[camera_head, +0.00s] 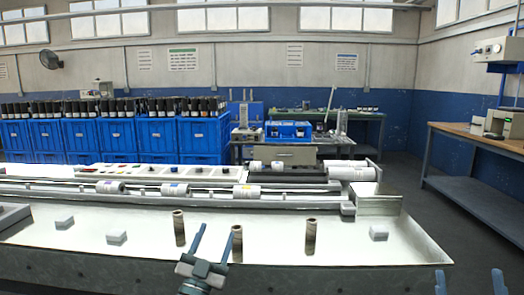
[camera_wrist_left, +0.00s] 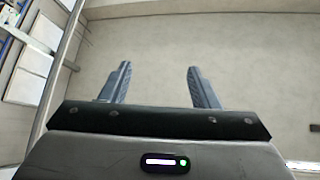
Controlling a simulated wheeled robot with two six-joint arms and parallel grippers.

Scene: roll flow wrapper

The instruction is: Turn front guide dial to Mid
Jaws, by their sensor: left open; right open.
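The wrapper machine (camera_head: 280,222) stretches across the head view as a long pale metal bed. I cannot pick out the front guide dial or its Mid mark with certainty. Several brown upright posts (camera_head: 310,236) and small grey blocks (camera_head: 117,238) stand on the bed. My left gripper (camera_head: 214,234) is open and empty near the bed's front edge, in front of the posts. In the left wrist view its fingers (camera_wrist_left: 160,82) are apart over a plain pale surface. My right gripper (camera_head: 469,281) is open and empty at the bottom right, right of the bed.
Labelled rolls (camera_head: 175,190) lie along the machine's rail, with a strip of small coloured parts (camera_head: 165,172) behind. Blue crates (camera_head: 110,139) with dark items stand behind at left. A workbench (camera_head: 475,135) stands at right. Floor between bench and machine is clear.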

